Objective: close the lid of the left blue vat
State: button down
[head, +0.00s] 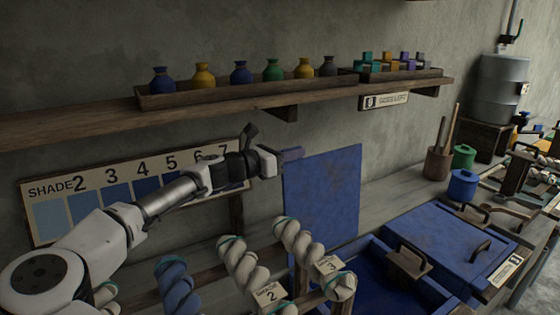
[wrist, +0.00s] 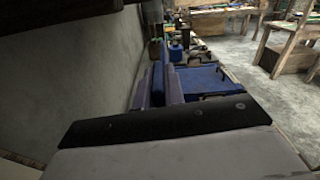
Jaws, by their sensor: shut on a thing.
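The left blue vat (head: 378,285) is open, with its dark blue inside showing. Its blue lid (head: 323,198) stands upright at the back, near the wall. My gripper (head: 291,154) comes from the left and is shut on the lid's upper left edge. In the wrist view, the bluish fingers (wrist: 158,88) point ahead with the lid's edge between them; the exact contact is hard to make out. The wrist housing hides much of the near side.
The right blue vat (head: 450,240) is covered. Dyed skeins (head: 240,262) hang on pegs in front. A shelf (head: 230,108) with jars runs above my arm. A shade chart (head: 110,195) is behind it. A wooden cup (head: 437,163) and blue pot (head: 462,185) stand right.

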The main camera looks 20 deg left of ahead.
jog(key=s+d+b, duration=0.2)
jog(key=s+d, duration=0.2)
jog(key=shift+d, duration=0.1)
jog(key=c, duration=1.5)
grip_release()
jog(key=shift+r, duration=0.2)
notch_tip(320, 180, up, 20)
jog(key=shift+f+b, duration=0.1)
jog(key=shift+b, duration=0.5)
